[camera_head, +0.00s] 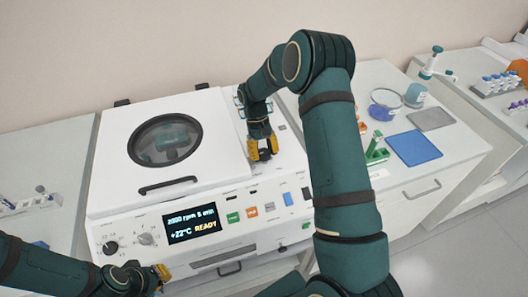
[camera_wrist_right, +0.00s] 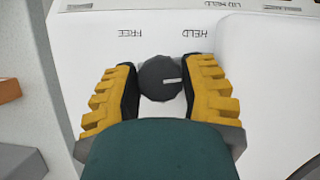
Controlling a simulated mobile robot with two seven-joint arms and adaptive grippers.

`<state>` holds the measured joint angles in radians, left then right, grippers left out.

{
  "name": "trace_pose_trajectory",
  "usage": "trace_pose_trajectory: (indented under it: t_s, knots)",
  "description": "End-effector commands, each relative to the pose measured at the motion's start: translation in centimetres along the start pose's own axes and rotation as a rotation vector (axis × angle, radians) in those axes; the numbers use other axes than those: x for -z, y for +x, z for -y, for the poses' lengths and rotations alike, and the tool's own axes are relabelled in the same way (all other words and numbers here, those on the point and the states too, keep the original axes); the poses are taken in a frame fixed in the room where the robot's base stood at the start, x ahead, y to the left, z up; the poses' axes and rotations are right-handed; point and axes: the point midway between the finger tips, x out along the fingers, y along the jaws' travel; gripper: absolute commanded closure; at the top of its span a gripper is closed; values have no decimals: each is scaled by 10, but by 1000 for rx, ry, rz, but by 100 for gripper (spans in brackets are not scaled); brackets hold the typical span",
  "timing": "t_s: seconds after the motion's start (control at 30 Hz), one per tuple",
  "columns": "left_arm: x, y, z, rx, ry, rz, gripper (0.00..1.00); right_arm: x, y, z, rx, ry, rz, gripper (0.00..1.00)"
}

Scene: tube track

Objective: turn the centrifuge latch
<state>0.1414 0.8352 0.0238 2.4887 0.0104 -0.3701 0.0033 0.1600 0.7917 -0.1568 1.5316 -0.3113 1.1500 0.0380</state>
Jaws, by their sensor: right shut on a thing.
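The white centrifuge (camera_head: 110,165) stands on the bench with its lid (camera_head: 215,125) down; the lid has a round window. The latch is a dark round knob (camera_wrist_right: 160,78) with a white mark, near the labels FREE and HELD in the right wrist view. My right gripper (camera_wrist_right: 162,85) has its yellow-padded fingers on both sides of the knob and is shut on it. In the head view my right gripper (camera_head: 262,150) is on the panel right of the lid and hides the knob. My left gripper (camera_head: 150,278) is at the lower left, before the front panel; its jaws are unclear.
The front panel has a display (camera_head: 191,226) reading READY, dials and coloured buttons. To the right are a blue mat (camera_head: 414,148), a grey mat (camera_head: 432,118), a green rack (camera_head: 377,152) and glassware. My right arm crosses the middle of the head view.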

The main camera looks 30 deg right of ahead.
Motion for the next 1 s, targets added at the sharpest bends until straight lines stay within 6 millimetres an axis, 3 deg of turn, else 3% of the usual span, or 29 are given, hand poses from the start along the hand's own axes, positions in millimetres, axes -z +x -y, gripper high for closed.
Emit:
trace_pose_trajectory:
  t_s: [0.4, 0.9, 0.93, 1.0]
  knots:
    - [0, 0, 0, 0, 0, 0, 100, -1, 2, 0, 61, 145, 6, 92]
    - [0, 0, 0, 0, 0, 0, 100, -1, 2, 0, 66, 158, 6, 92]
    - [0, 0, 0, 0, 0, 0, 100, -1, 2, 0, 66, 158, 5, 43]
    - [0, 0, 0, 0, 0, 0, 100, -1, 2, 0, 66, 158, 5, 23]
